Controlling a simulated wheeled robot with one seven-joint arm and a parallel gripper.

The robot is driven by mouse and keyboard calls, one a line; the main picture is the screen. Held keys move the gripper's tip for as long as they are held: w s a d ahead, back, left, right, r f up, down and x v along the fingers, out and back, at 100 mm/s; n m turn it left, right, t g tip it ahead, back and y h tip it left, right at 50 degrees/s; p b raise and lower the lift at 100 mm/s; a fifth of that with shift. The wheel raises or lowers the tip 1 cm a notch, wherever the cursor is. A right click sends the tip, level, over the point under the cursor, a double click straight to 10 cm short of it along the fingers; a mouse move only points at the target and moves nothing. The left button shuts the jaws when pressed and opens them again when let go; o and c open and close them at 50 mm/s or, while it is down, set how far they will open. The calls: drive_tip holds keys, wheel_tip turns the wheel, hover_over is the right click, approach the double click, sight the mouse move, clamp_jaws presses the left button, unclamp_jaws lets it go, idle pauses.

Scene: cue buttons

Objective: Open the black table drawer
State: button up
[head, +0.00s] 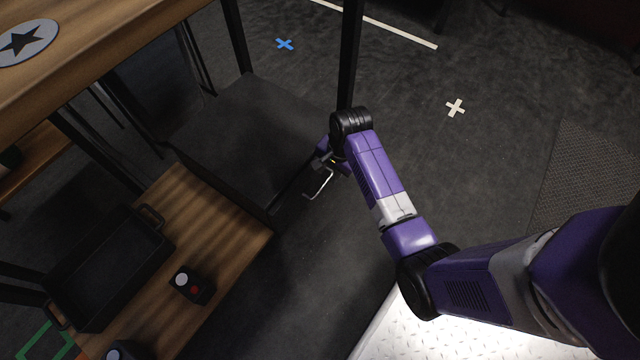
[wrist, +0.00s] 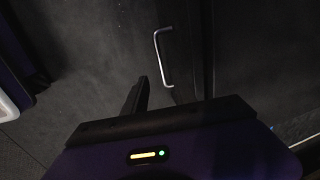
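The black drawer unit (head: 230,165) stands beside the wooden surface, dark against a dark floor. Its thin silver handle (head: 320,187) shows just below my gripper (head: 327,163). In the wrist view the handle (wrist: 161,55) is a bent bright bar ahead of my gripper, on a dark face. One dark finger shows clearly below and left of the handle, apart from it in the picture. The other finger is hard to separate from the dark vertical edge at right, so the opening is unclear. Nothing is seen held. How far the drawer stands out is too dark to tell.
A wooden shelf (head: 225,230) holds a black tray (head: 105,262) and a small black button box (head: 190,285). A tabletop (head: 100,62) with a star disc (head: 27,42) is at upper left. A black table leg (head: 350,50) rises behind my gripper. Floor at right is open.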

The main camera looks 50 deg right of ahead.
sight(324, 185)
drive_tip(key=f+b, duration=0.1)
drive_tip(key=f, duration=0.1)
drive_tip(key=w+f+b, duration=0.1)
drive_tip(key=f+b, duration=0.1)
drive_tip(key=f, duration=0.1)
drive_tip(key=f+b, duration=0.1)
drive_tip(key=f, duration=0.1)
drive_tip(key=shift+w+f, duration=0.3)
drive_tip(key=shift+f, duration=0.05)
drive_tip(key=shift+c, duration=0.4)
clamp_jaws()
idle(0.8)
